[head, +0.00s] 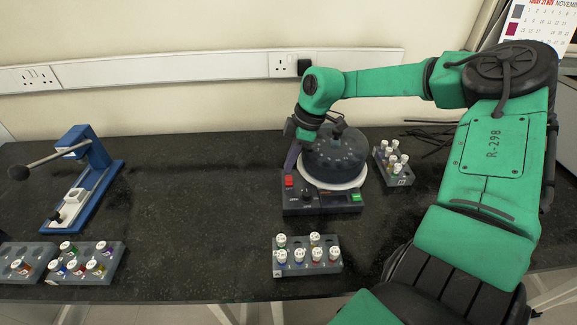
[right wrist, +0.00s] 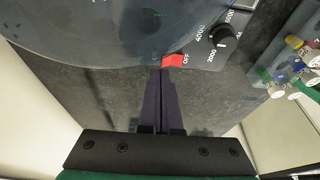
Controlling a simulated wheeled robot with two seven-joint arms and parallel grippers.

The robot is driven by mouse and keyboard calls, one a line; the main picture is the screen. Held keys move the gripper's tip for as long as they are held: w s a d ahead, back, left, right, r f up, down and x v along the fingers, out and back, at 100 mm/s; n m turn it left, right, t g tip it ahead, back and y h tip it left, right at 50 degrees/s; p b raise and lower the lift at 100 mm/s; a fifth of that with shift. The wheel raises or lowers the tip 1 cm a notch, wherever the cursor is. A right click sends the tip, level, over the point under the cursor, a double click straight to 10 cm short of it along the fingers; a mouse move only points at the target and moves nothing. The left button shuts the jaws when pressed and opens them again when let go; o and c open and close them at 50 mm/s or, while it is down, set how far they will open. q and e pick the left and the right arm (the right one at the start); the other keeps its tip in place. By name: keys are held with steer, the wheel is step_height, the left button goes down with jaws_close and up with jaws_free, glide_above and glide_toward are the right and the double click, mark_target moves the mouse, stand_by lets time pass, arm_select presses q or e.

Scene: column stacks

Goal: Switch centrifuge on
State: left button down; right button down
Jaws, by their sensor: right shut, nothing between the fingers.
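The centrifuge (head: 345,200) stands on the dark bench, a dark grey base with a rounded lid on a white rim. My left gripper is not in view.
A rack of tubes (head: 307,268) stands in front of the centrifuge, another rack (head: 394,178) at its right. A blue and white lever device (head: 92,180) and more tube racks (head: 92,280) are at the left. Black cables lie behind right. The bench between is clear.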

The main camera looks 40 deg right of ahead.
mark_target(290, 176)
steer(key=shift+f+b, duration=0.8)
steer(key=shift+f, duration=0.15)
stand_by(0.4)
steer(key=shift+r, duration=0.1)
step_height(290, 176, up, 5)
steer(key=p, duration=0.3)
steer(key=shift+p, duration=0.4)
